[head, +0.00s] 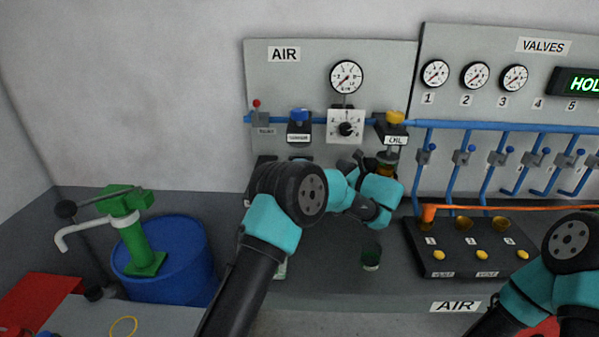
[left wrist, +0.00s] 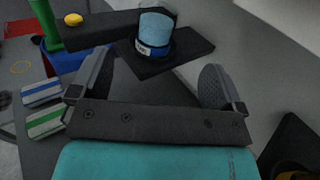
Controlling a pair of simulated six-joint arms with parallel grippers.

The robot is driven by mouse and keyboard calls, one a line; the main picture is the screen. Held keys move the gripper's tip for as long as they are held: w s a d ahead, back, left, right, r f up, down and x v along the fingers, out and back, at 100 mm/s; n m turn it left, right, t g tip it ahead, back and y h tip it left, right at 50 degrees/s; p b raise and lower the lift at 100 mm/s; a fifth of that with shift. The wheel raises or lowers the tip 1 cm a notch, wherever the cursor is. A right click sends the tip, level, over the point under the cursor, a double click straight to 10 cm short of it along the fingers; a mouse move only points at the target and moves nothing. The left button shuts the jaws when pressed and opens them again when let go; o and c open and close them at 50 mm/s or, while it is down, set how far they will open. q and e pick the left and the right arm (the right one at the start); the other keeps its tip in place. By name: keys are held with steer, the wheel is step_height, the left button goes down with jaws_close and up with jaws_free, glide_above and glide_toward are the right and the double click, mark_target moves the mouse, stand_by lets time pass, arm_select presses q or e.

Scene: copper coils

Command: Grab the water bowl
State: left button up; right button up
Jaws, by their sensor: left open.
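A pale blue cylinder with a dark blue label band, which looks like the water bowl, (left wrist: 156,30) stands out in the left wrist view against a flat black plate (left wrist: 190,45). My left gripper (left wrist: 156,72) is open and empty. Its two fingers are spread, and the cylinder is ahead of and between them, apart from both. In the head view my left gripper (head: 357,160) is by the AIR panel, near the amber oil bowl (head: 387,165). My arm hides the space under the blue-capped unit (head: 299,115). My right arm enters at lower right; its gripper is not visible.
A black box with yellow buttons (head: 470,262) is to the right. A green pump (head: 140,235) on a blue drum (head: 185,255) stands at left. Blue pipes run along the wall.

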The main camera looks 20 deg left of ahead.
arm_select(q)
glide_toward(300, 157)
steer(key=a, duration=0.3)
steer(key=shift+s+a+r, duration=0.3)
steer(key=shift+a, duration=0.1)
steer(key=shift+x, duration=2.55)
steer(key=shift+s, duration=0.1)
steer(key=c, duration=1)
steer(key=shift+r, duration=0.1)
steer(key=shift+c, duration=0.5)
steer(key=shift+r, duration=0.1)
steer(key=shift+r, duration=0.25)
steer(key=v, duration=1.8)
steer(key=shift+r, duration=0.4)
